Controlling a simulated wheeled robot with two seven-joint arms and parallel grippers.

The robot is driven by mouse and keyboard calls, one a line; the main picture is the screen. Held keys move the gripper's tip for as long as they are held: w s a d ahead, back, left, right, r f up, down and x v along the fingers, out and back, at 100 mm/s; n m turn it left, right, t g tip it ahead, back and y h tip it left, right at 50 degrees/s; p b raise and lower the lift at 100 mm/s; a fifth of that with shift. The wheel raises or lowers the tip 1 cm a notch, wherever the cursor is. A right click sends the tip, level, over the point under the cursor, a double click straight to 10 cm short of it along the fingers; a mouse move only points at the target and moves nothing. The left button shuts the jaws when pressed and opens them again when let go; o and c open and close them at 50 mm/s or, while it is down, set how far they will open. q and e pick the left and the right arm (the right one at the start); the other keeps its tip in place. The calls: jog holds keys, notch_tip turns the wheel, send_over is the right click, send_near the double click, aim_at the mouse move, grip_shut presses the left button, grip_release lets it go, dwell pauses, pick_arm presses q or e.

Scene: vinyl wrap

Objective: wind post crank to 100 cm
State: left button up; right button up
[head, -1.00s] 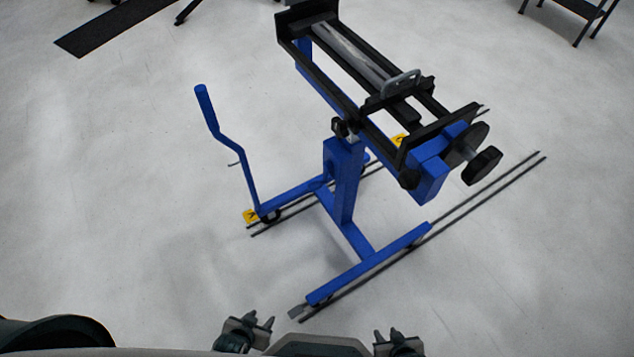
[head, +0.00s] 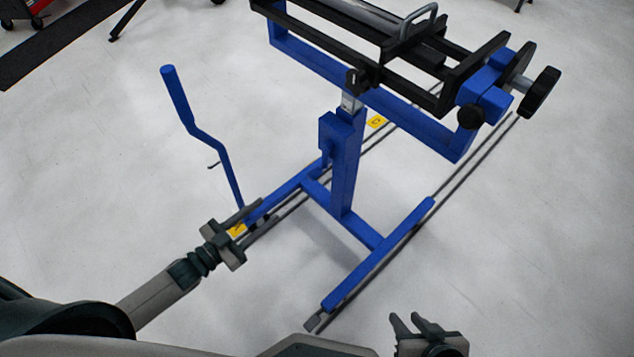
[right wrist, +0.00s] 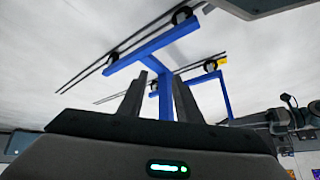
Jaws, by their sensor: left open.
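The blue wheeled stand has an upright post (head: 347,160) with a bright inner column (head: 351,101) showing at its top, under a blue and black frame (head: 365,108). A small black part (head: 357,80) sits near the post top. I cannot clearly make out the post's crank or any height scale. My left gripper (head: 250,226) is open and empty, left of the post in the picture and overlapping the low base rail. My right gripper (head: 415,324) is open and empty at the bottom, right of the base; its spread fingers show in the right wrist view (right wrist: 158,98).
A bent blue handle (head: 205,138) rises at the stand's left. Black knobs (head: 539,92) are on the frame's right end. Dark rails (head: 400,232) run along the floor by the base. The floor at right is clear. A black strip (head: 55,45) lies at upper left.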

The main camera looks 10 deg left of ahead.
aim_at(309, 178)
pick_arm(q)
jog(key=shift+d+r+m+h, duration=0.2)
jog(key=shift+r+m+h, duration=0.1)
jog(key=shift+r+h, duration=0.1)
jog(key=shift+w+d, duration=0.1)
jog(key=shift+w, duration=0.1)
jog(key=b+x, duration=0.1)
jog(key=x, duration=1.6)
jog(key=shift+f, duration=0.25)
grip_shut()
